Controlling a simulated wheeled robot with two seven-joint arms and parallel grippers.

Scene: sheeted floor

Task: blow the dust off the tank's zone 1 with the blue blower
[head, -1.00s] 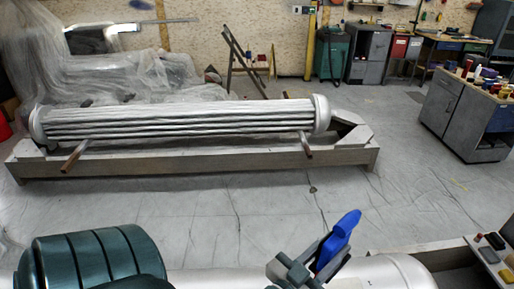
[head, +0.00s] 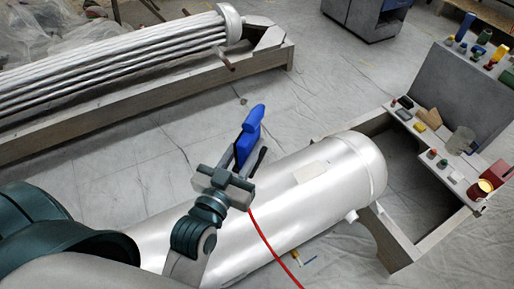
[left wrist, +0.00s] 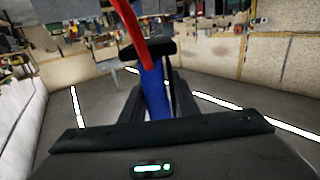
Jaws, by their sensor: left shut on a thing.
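The blue blower (head: 249,137) is held upright in my left gripper (head: 246,160), which is shut on it above the tank. In the left wrist view the blower (left wrist: 153,95) stands between the two dark fingers (left wrist: 156,100), with a red hose (left wrist: 130,30) by it. The tank (head: 345,168) is a silver cylinder lying across the lower middle of the head view, its domed end at the right. A pale rectangular patch (head: 311,172) lies on its top, right of the gripper. I cannot tell whether it is zone 1. My right gripper is not in view.
The red hose (head: 262,232) runs down across the tank from the gripper. A cradle frame (head: 402,247) and a shelf with small items (head: 431,143) stand at the right. A tube bundle (head: 110,67) lies at the back left. Sheeted floor (head: 320,95) between is clear.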

